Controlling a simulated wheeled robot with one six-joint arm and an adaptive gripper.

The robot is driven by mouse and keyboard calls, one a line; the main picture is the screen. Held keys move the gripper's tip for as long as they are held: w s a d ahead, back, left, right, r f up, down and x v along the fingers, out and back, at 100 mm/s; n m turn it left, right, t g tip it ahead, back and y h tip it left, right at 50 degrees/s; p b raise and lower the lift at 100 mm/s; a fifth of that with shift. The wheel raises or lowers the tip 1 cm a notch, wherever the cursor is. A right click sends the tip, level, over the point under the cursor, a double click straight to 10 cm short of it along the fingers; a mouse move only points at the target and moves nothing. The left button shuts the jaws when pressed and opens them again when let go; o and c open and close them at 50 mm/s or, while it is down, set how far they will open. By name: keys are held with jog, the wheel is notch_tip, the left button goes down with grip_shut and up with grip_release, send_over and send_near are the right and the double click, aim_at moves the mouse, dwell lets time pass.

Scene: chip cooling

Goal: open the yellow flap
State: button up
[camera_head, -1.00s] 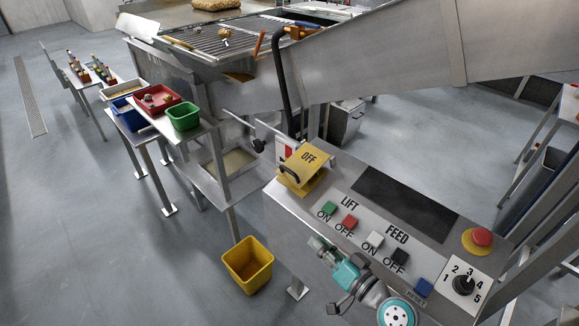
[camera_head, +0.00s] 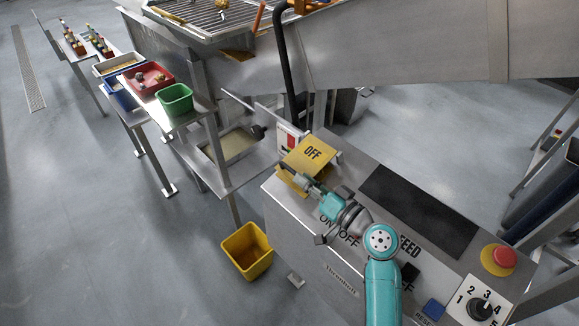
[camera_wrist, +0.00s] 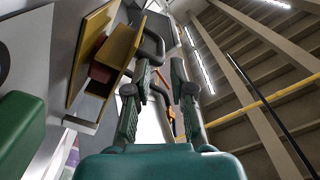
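The yellow flap (camera_head: 313,153), marked OFF, sits at the left end of the control panel (camera_head: 348,193). In the wrist view the flap (camera_wrist: 122,50) stands at an angle from a yellow plate (camera_wrist: 88,48), with a red block (camera_wrist: 101,73) between them. Its dark handle (camera_wrist: 152,43) loops out near the tip of the left finger; whether they touch I cannot tell. My gripper (camera_head: 299,180) is at the flap's front edge and hides the handle in the head view. In the wrist view my gripper (camera_wrist: 160,76) has its fingers apart, with nothing clearly held.
The panel also carries a red emergency button (camera_head: 502,257), a rotary knob (camera_head: 480,309) and a blue button (camera_head: 433,308). A black lever (camera_head: 283,70) rises behind the flap. A yellow bin (camera_head: 247,251) stands on the floor at left.

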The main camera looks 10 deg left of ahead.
aim_at(289, 167)
jog(key=shift+x, duration=3.05)
grip_shut()
